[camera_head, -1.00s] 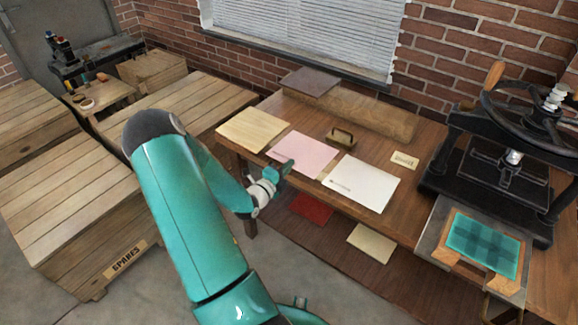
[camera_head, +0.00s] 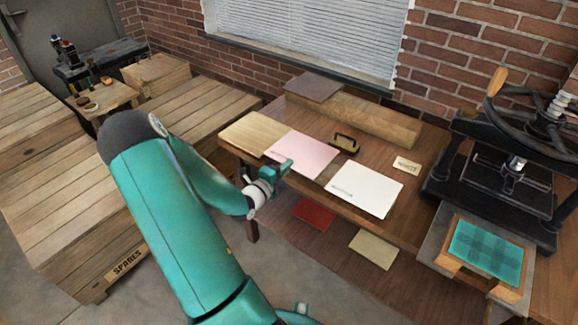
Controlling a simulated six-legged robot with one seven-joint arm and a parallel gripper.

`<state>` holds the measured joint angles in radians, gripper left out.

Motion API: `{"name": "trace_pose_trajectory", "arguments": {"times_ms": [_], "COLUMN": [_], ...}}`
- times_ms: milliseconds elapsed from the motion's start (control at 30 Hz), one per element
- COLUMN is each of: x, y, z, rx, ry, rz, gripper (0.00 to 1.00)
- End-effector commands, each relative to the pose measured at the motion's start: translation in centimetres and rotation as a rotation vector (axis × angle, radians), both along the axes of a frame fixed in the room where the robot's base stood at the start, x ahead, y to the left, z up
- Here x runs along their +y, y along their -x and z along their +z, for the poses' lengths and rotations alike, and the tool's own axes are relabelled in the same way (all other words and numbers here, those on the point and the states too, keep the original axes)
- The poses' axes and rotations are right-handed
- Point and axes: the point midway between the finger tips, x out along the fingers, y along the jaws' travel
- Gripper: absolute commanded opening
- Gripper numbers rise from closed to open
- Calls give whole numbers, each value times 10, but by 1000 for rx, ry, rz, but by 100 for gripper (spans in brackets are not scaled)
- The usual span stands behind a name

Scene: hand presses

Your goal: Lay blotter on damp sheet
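A pink sheet (camera_head: 308,152), which looks like the blotter, lies on the wooden bench, its left side meeting or overlapping a pale wooden board (camera_head: 252,131). A white sheet (camera_head: 365,188) with a small dark mark near its left edge lies to its right; I take it as the damp sheet, though dampness does not show. My gripper (camera_head: 284,170) is at the near left edge of the pink sheet, touching or just over it. Its fingertips are small and partly hidden, so I cannot tell whether they grip the paper.
A dark brass-handled block (camera_head: 344,143) stands behind the sheets, beside a small label card (camera_head: 406,166). A black hand press (camera_head: 500,175) with a teal plate (camera_head: 487,249) in front stands at the right. Crates (camera_head: 80,210) fill the left.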

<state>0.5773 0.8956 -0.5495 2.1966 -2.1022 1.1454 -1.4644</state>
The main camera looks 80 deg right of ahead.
Motion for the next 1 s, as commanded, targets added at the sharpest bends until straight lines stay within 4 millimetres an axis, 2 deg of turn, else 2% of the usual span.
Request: {"name": "trace_pose_trajectory", "arguments": {"times_ms": [700,1000], "x": [39,48], "y": [-17,-21], "z": [18,21], "rx": [0,1], "ry": [0,0], "rz": [1,1], "gripper": [0,0]}}
